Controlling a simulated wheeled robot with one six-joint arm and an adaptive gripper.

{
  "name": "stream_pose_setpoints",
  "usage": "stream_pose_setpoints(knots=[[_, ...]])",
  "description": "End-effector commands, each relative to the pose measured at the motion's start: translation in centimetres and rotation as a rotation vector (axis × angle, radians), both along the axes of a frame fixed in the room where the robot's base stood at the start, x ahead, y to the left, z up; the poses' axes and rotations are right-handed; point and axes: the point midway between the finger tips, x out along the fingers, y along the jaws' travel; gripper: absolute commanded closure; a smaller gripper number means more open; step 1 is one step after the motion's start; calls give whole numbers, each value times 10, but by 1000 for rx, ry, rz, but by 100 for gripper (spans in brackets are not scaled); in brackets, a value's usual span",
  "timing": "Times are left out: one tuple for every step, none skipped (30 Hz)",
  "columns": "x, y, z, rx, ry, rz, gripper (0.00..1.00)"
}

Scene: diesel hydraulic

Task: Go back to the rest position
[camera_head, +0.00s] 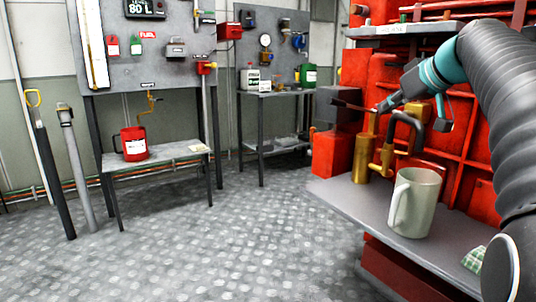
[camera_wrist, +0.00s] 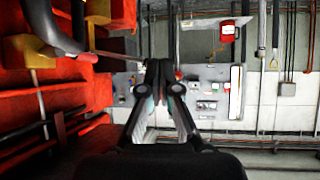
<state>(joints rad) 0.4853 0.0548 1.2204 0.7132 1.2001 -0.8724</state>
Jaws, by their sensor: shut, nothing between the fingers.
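My gripper (camera_head: 381,108) reaches in from the right on my dark, ribbed arm. It is in front of the red machine (camera_head: 465,150), above a brass cylinder (camera_head: 362,150). In the wrist view its two fingers (camera_wrist: 160,68) meet at the tips, with nothing seen between them. A thin dark lever (camera_head: 352,105) with a reddish part lies close to the fingertips in the head view. I cannot tell from these frames whether they touch.
A pale mug (camera_head: 415,203) stands on the grey ledge (camera_head: 345,199) beside a bent dark pipe (camera_head: 408,125). A green-white block (camera_head: 474,259) is at lower right. A red can (camera_head: 134,144) stands on the left bench (camera_head: 175,152). The floor between is clear.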

Motion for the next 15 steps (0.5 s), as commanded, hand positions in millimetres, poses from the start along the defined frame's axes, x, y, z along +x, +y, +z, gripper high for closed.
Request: stream_pose_setpoints(knots=[[2, -7, -21, 34, 50, -49, 100], [2, -10, -31, 51, 76, -77, 100], [0, -14, -46, 72, 112, -118, 100], [-3, -17, -56, 88, 138, -149, 100], [-6, -19, -66, 103, 165, -180, 100], [-11, -20, -79, 118, 198, -217, 100], [-16, -20, -87, 128, 220, -245, 100], [-21, -19, -96, 138, 244, -271, 100], [-28, -16, -108, 146, 275, -303, 100], [-35, -14, -117, 153, 296, -327, 100], [-42, -11, -125, 159, 319, -350, 100], [-52, -7, -137, 165, 347, -381, 100], [-60, -3, -145, 166, 367, -403, 100], [-68, 2, -153, 166, 388, -423, 100], [-80, 8, -164, 165, 412, -449, 100]])
